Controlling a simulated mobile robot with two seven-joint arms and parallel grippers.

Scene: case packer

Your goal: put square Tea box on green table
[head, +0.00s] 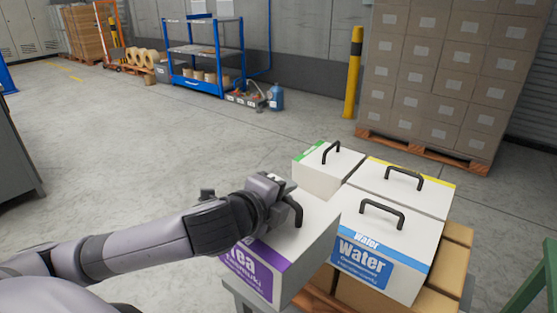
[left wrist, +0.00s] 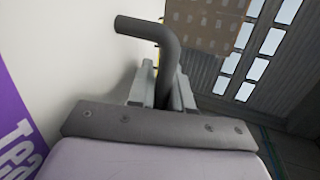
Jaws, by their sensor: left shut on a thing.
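The Tea box (head: 315,240) is white with a purple label and a dark handle on top. It is at the front left of a group of similar boxes in the head view. My left gripper (head: 282,208) is shut on the Tea box's handle, which passes between the fingers (left wrist: 160,90) in the left wrist view. The purple label (left wrist: 15,120) shows at that view's left edge. I cannot tell whether the box is lifted. A green frame (head: 530,285) at the right edge may be part of the green table; its top is mostly out of view. My right gripper is not in view.
A Water box (head: 385,245) stands right of the Tea box. A yellow-edged box (head: 405,187) and a green-edged box (head: 318,170) are behind. Brown cartons (head: 452,255) lie beneath. A carton pallet (head: 445,70), yellow post (head: 353,75) and blue shelf (head: 205,55) stand farther back.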

